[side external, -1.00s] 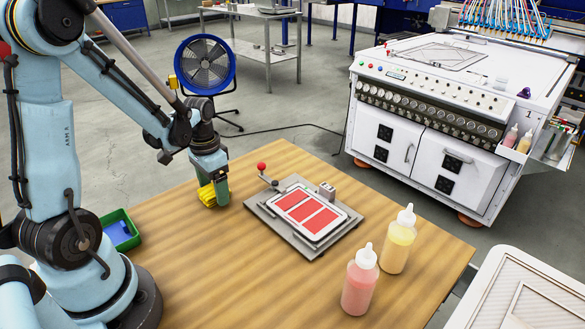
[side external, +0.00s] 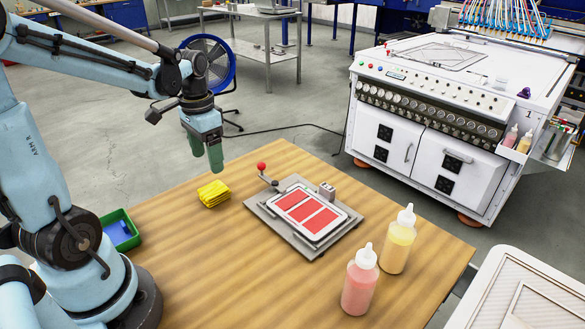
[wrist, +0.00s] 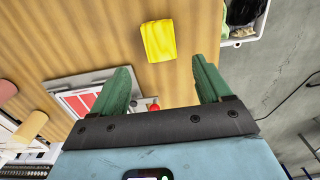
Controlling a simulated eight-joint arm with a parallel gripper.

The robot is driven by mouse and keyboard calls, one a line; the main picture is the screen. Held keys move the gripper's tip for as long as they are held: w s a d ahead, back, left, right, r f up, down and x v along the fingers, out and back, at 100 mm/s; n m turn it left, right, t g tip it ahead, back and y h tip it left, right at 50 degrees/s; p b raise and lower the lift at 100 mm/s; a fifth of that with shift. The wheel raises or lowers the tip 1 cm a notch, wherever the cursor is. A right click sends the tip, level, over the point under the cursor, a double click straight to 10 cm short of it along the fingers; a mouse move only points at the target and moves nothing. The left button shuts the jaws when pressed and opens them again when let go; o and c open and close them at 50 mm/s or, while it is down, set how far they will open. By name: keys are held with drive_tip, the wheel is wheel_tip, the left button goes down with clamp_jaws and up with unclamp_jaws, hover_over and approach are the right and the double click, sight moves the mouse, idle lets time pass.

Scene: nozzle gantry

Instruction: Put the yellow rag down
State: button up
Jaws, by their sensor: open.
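The yellow rag (side external: 213,193) lies folded on the wooden table (side external: 180,270), left of the red-panelled plate fixture. It also shows in the wrist view (wrist: 158,40), flat on the wood and beyond my fingertips. My gripper (side external: 207,158) is above the table, higher than the rag and clear of it. In the wrist view my two green fingers (wrist: 160,80) are spread apart with nothing between them.
The grey fixture (side external: 258,218) with red panels and a red-knobbed lever stands right of the rag. A pink bottle (side external: 359,285) and a yellow bottle (side external: 398,245) stand near the table's right side. A green bin (side external: 121,232) with something blue inside is at left.

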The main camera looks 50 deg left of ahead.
drive_tip(key=d+r+t, duration=0.3)
drive_tip(key=d+t, duration=0.4)
drive_tip(key=d, duration=0.8)
drive_tip(key=shift+r, duration=0.4)
drive_tip(key=shift+o, duration=0.6)
